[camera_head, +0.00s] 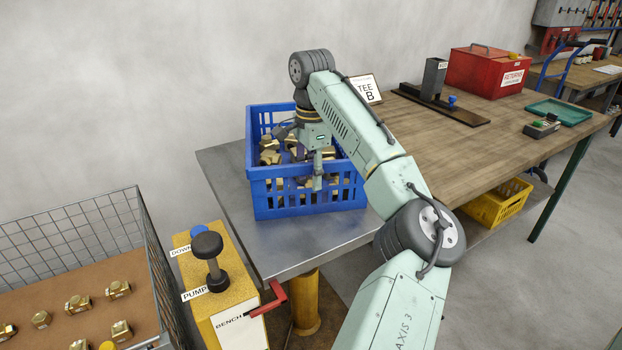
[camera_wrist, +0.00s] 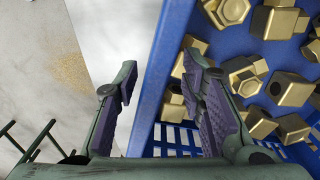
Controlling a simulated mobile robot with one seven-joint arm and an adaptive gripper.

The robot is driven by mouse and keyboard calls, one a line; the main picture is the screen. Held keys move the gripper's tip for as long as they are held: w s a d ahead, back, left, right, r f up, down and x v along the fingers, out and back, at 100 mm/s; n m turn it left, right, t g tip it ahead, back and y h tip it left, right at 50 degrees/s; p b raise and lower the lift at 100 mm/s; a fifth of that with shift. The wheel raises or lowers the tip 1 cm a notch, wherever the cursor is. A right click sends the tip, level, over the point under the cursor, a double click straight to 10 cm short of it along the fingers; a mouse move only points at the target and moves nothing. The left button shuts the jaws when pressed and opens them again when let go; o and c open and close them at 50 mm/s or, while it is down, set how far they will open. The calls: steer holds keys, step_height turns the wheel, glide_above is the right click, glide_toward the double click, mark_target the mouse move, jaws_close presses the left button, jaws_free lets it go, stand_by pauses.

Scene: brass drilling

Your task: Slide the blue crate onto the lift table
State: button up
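The blue crate (camera_head: 300,201) stands upright on the grey metal top of the lift table (camera_head: 228,178), towards its right side near the wooden bench. Several brass fittings (camera_head: 270,156) lie in it. My gripper (camera_head: 318,178) reaches down at the crate's front wall. In the wrist view my gripper (camera_wrist: 160,72) is open, with one finger outside the crate wall (camera_wrist: 158,92) and the other inside it. A gap shows between the fingers, and I cannot tell whether either touches the wall. The crate's right base edge is partly hidden by my arm.
The wooden bench (camera_head: 470,140) adjoins the lift table on the right, bearing a red box (camera_head: 487,72), a green tray (camera_head: 558,112) and a sign (camera_head: 367,89). A yellow pump unit (camera_head: 228,305) with a lever and red handle stands in front. A wire basket (camera_head: 75,240) is at left.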

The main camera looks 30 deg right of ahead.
step_height(320, 180, up, 10)
steer(key=shift+r, duration=0.25)
stand_by(0.6)
